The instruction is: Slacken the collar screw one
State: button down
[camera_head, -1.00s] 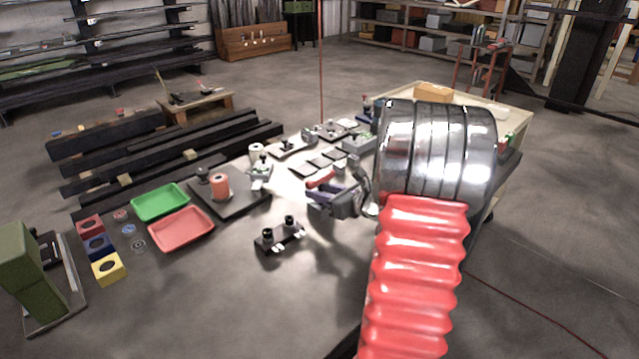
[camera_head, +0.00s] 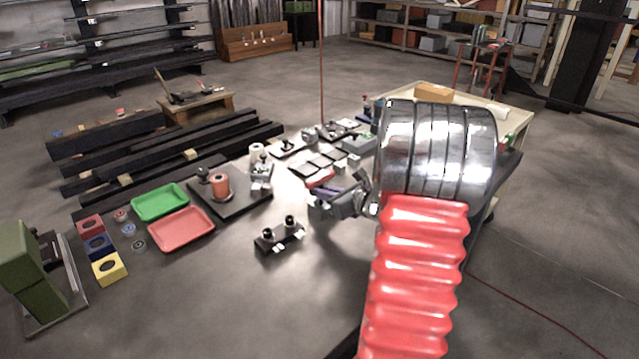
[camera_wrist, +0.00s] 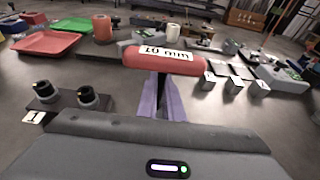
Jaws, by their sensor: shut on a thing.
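My gripper (camera_wrist: 163,100), with purple fingers, is shut on a red-handled tool (camera_wrist: 163,60) marked "10 mm". The tool's handle lies crosswise beyond the fingertips; its lower end is hidden. A dark block (camera_head: 278,240) with two upright black round pieces stands nearer and to the left, apart from my gripper.
A green tray (camera_head: 160,202) and a red tray (camera_head: 181,229) lie at left, near red, blue and yellow blocks. A dark plate (camera_head: 238,207) bears an orange spool (camera_head: 221,187). Small grey blocks (camera_wrist: 232,83) stand right of the tool.

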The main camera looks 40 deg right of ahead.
aim_at(321, 175)
dwell(0.4)
notch_tip(321, 175, up, 10)
jog(key=shift+r, duration=0.1)
dwell(0.5)
dwell(0.5)
